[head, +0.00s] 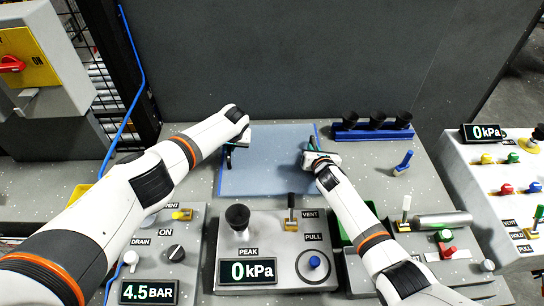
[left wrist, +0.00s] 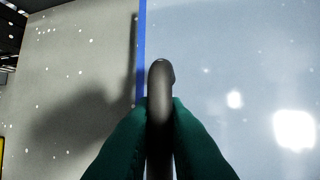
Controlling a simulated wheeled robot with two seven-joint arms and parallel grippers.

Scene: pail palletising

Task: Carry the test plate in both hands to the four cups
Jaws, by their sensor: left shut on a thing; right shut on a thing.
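The test plate (head: 265,178) is a flat pale blue-grey sheet with blue edges, lying over the grey bench in the head view. My left gripper (head: 228,156) is at its left edge, shut on a dark rounded handle (left wrist: 160,90). The left wrist view shows the green fingers (left wrist: 160,125) closed on this handle, with the plate (left wrist: 240,70) to the right. My right gripper (head: 308,155) is shut at the plate's right edge; its grasp is partly hidden. Three black cups (head: 377,120) stand in a blue rack (head: 372,133). A similar black cup (head: 237,216) stands on the PEAK panel.
The PEAK panel (head: 300,278), reading 0 kPa, with a vent lever (head: 291,205), is in front of the plate. A blue-handled tool (head: 403,162) stands to the right. A grey wall (head: 300,60) closes the back.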

